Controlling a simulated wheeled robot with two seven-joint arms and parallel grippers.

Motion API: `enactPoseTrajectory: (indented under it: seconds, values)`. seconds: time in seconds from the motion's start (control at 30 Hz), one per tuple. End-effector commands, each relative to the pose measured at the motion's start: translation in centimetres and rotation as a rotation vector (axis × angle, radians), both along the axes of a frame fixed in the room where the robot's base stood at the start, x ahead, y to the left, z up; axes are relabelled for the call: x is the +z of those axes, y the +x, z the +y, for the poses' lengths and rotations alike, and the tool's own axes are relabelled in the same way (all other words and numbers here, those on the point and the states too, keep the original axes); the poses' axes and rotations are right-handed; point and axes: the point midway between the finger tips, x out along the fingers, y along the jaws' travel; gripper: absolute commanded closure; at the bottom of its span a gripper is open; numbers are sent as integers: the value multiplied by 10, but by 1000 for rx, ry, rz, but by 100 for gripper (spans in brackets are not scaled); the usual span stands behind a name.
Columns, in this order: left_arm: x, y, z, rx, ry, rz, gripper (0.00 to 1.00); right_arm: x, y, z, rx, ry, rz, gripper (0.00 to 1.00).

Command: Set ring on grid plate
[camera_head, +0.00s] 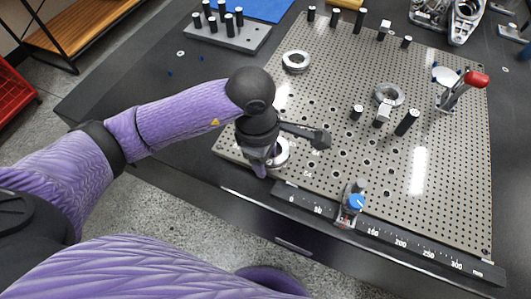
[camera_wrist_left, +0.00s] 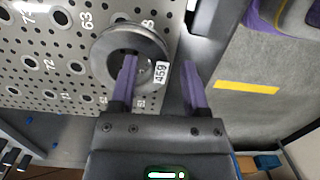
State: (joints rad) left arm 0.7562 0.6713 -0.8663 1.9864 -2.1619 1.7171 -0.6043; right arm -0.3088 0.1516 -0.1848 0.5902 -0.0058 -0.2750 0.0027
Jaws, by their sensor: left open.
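A metal ring (camera_head: 282,154) lies flat at the near left corner of the perforated grid plate (camera_head: 325,95), partly hidden by my left gripper (camera_head: 261,168). In the left wrist view the ring (camera_wrist_left: 103,60) carries a label reading 459, and the numbered holes of the plate (camera_wrist_left: 30,75) show beside it. My left gripper (camera_wrist_left: 160,64) is open over the ring. One finger appears over the ring's hole and the other is outside its rim. I cannot tell whether either touches it. My right gripper is not in view.
Two other rings (camera_head: 296,61) (camera_head: 390,95) lie on the plate. A red-handled clamp (camera_head: 462,89) and several black pins stand there. A ruler (camera_head: 400,243) with a blue-knobbed stop (camera_head: 355,202) runs along the front edge. A grey block with pins (camera_head: 232,36) stands behind left.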

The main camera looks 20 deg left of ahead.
Motion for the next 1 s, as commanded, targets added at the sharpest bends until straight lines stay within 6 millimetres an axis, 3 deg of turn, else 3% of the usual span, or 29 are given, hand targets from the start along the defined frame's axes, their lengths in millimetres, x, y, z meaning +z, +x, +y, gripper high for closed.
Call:
enactPoseTrajectory:
  seconds: [0.17, 0.4, 0.53, 0.67, 1.0]
  values:
    - [19, 1, 1, 0, -1, -5, 41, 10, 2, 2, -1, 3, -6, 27]
    - [89, 1, 10, 1, 0, -8, 41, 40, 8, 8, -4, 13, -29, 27]
    - [113, 0, 13, 0, -1, -4, 41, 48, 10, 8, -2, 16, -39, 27]
    - [122, 0, 14, 0, 0, -1, 41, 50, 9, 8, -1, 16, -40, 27]
    - [122, 0, 14, 0, -1, 1, 41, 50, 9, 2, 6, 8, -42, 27]
